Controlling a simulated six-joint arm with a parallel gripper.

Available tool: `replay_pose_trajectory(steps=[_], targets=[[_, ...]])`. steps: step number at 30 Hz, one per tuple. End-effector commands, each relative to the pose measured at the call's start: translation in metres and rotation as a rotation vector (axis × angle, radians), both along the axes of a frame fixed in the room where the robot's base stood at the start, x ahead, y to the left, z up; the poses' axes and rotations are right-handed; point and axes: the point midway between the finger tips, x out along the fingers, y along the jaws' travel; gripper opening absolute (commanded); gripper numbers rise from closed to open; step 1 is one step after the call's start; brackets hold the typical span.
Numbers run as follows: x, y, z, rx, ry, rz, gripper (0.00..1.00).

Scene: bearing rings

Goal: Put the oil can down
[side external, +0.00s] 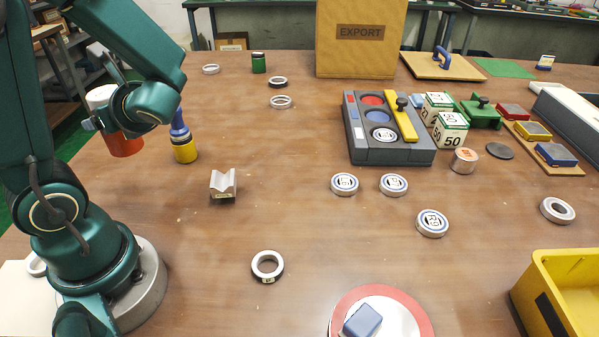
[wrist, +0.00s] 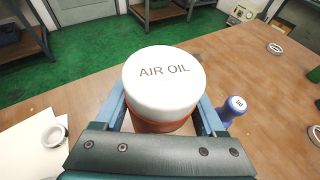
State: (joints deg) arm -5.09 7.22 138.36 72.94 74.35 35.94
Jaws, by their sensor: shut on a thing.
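The oil can (side external: 124,143) has an orange-red body and a white top, and it is upright at the left of the table in the side view. In the wrist view its white lid (wrist: 163,82) reads "AIR OIL" and fills the middle. My gripper (wrist: 165,125) is shut on the oil can, one finger on each side. In the side view my wrist partly hides the can. I cannot tell whether its base touches the table.
A blue and yellow bottle (side external: 183,140) stands just right of the can. A metal V-block (side external: 222,184) is in front of it. A white sheet (wrist: 30,150) with a ring (wrist: 53,137) lies at the table's left edge. The table centre has free room.

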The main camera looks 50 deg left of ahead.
Motion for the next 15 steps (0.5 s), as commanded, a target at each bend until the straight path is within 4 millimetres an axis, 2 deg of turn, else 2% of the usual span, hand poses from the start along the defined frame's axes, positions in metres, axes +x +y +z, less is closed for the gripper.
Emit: replay_pose_trajectory(steps=[1,3,6,11,15], targets=[[-0.019,0.000,-0.001,0.001,0.002,0.104,0.00],[-0.039,-0.002,-0.003,0.001,0.002,0.226,0.00],[-0.055,-0.003,-0.005,0.002,0.000,0.321,0.00],[-0.058,-0.001,-0.007,0.001,-0.001,0.351,0.00],[-0.044,-0.004,-0.016,0.000,0.001,0.349,0.00]])
